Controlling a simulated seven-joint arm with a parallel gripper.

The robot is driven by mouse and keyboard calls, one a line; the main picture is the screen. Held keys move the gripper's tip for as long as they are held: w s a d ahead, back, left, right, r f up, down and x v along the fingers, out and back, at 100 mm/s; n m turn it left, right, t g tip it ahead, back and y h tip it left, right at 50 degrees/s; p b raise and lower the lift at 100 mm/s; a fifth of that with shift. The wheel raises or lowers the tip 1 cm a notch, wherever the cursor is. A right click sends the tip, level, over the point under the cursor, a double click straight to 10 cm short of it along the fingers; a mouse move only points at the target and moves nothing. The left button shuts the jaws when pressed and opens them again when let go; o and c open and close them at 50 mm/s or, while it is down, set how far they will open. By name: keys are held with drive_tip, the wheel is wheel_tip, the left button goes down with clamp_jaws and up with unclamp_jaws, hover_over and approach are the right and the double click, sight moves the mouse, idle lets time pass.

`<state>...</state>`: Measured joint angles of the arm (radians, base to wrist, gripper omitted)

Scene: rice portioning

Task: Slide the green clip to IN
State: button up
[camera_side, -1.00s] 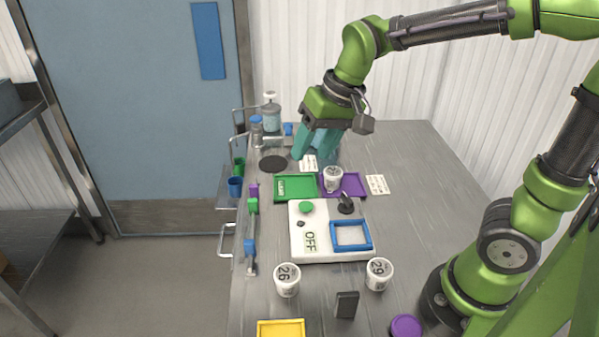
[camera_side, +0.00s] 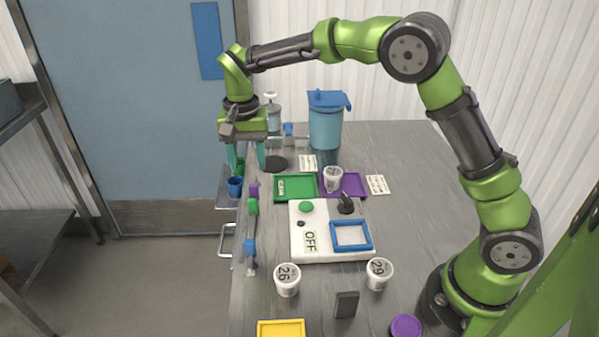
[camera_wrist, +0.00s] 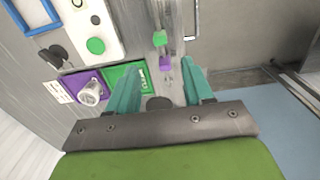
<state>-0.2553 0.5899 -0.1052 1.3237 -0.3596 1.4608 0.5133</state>
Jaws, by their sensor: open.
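The green clip (camera_side: 252,207) sits on a rail along the table's left edge, just in front of the purple clip (camera_side: 254,191). A blue clip (camera_side: 249,247) is further toward the front on the same rail. My gripper (camera_side: 247,165) is open, with teal fingers pointing down, behind the clips and above the table's left edge. In the wrist view, the green clip (camera_wrist: 159,38) and purple clip (camera_wrist: 165,63) lie ahead of the fingers, roughly in line with the gap between them. I cannot read an IN mark.
A blue cup (camera_side: 235,187) stands on a side shelf close to my gripper. A dark disc (camera_side: 273,164), green tray (camera_side: 296,196), purple tray (camera_side: 352,193) and white OFF unit (camera_side: 309,215) lie right of the rail. A lidded teal container (camera_side: 325,125) stands at the back.

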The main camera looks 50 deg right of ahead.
sight(252, 200)
wheel_tip(252, 200, down, 12)
drive_tip(key=shift+f, duration=0.25)
clamp_jaws()
idle(0.3)
